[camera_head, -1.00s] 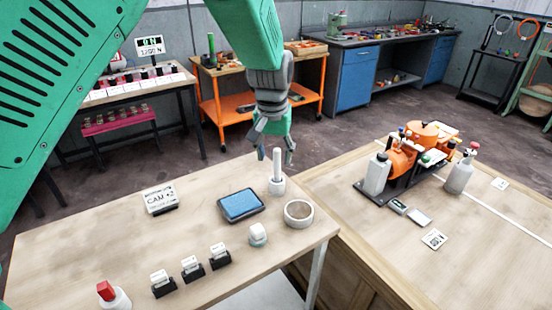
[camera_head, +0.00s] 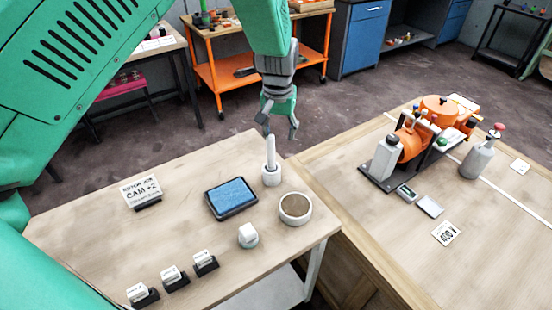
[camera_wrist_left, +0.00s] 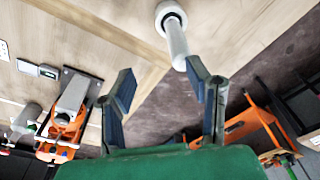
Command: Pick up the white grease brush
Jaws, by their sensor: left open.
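The white grease brush (camera_head: 270,152) stands upright in a round white holder (camera_head: 271,177) near the back right corner of the left table. In the left wrist view the brush (camera_wrist_left: 177,42) shows with its holder (camera_wrist_left: 168,12) beyond the fingertips. My left gripper (camera_head: 280,131) is open and empty, pointing down just above and slightly right of the brush top in the head view. Its two fingers (camera_wrist_left: 160,75) are spread in the left wrist view, with the brush nearer the right finger. My right gripper is not in view.
A sign (camera_head: 142,191) stands left. An orange machine (camera_head: 415,140) stands on the right table.

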